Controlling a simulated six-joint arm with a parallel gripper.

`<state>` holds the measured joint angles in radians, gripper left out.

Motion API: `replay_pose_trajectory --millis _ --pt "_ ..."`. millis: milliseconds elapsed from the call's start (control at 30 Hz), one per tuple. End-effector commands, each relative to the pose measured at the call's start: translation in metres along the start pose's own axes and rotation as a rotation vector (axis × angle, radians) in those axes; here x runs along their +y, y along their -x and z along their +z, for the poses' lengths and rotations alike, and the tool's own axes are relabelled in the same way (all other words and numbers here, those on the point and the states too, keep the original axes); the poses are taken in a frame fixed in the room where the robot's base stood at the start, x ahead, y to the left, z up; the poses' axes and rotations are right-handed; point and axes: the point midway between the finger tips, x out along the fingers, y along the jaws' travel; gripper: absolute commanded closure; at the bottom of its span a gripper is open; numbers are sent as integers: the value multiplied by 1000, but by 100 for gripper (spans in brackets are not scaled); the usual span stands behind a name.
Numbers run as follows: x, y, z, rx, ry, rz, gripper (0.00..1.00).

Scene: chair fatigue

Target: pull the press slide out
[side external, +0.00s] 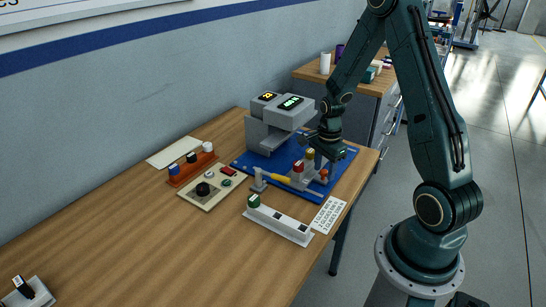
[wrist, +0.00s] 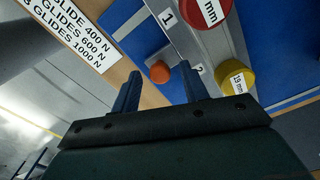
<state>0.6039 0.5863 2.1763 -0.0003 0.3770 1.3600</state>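The press (side external: 281,118) is a grey block machine with two lit displays, standing on a blue mat (side external: 246,164). In front of it is a grey slide (side external: 303,182) with a red-topped piece (side external: 298,166), a yellow-topped piece (side external: 310,154) and an orange knob (side external: 323,174) near its right end. In the wrist view the slide carries labels 1 and 2, and the orange knob shows between and just beyond the fingertips. My gripper (side external: 333,151) is open above the slide's right end; its two dark blue fingers (wrist: 158,88) are apart. I cannot tell whether they touch anything.
A yellow-handled tool (side external: 278,178) lies left of the slide. A control box (side external: 208,187), an orange rack (side external: 192,166), a white block strip (side external: 279,220) and a text card (side external: 328,214) are nearby. The table's left half is mostly clear.

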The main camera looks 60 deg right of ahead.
Motion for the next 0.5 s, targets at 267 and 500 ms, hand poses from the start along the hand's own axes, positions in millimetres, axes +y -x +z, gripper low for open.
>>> replay_pose_trajectory --millis 267,500 --pt "0 0 0 0 0 0 100" --pt "7 0 -3 0 -1 1 100"
